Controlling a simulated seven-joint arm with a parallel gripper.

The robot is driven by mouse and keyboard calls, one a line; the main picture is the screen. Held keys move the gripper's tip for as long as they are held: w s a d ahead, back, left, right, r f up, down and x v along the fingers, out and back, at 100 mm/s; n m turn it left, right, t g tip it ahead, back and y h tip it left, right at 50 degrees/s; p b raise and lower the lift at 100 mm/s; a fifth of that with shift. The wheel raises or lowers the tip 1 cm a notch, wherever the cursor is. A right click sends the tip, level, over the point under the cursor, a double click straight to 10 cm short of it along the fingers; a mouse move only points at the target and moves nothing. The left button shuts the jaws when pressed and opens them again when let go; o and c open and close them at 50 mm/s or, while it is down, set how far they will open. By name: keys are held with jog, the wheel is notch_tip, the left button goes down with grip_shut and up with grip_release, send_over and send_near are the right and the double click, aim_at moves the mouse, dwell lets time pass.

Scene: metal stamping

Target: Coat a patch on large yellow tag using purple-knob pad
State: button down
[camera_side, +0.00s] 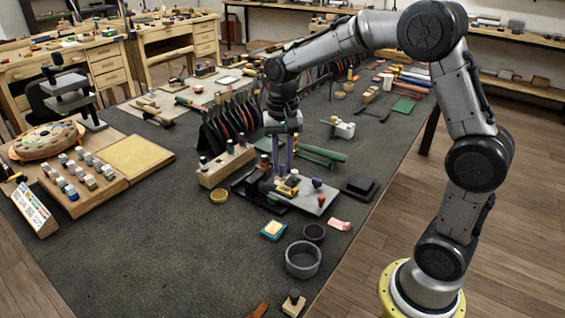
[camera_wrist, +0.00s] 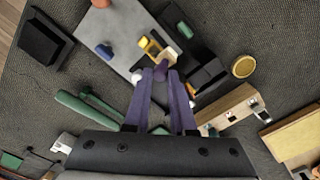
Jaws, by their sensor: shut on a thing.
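My gripper (camera_wrist: 160,76) has purple fingers and is shut on the purple knob (camera_wrist: 160,70) of a small pad. The pad's pale block (camera_wrist: 168,56) shows just beyond the fingertips. In the side view my gripper (camera_side: 281,174) points down over the near work area. Yellow pieces (camera_wrist: 150,46) lie right beside the pad; they also show in the side view (camera_side: 287,190). I cannot tell if one is the large yellow tag. I cannot tell whether the pad touches the surface below it.
A grey plate (camera_side: 312,203) carries a blue knob (camera_side: 317,183) and a red knob (camera_side: 322,200).

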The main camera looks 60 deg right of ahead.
dwell(0.3)
jog(key=shift+r, duration=3)
jog(key=c, duration=1.4)
grip_release()
grip_shut()
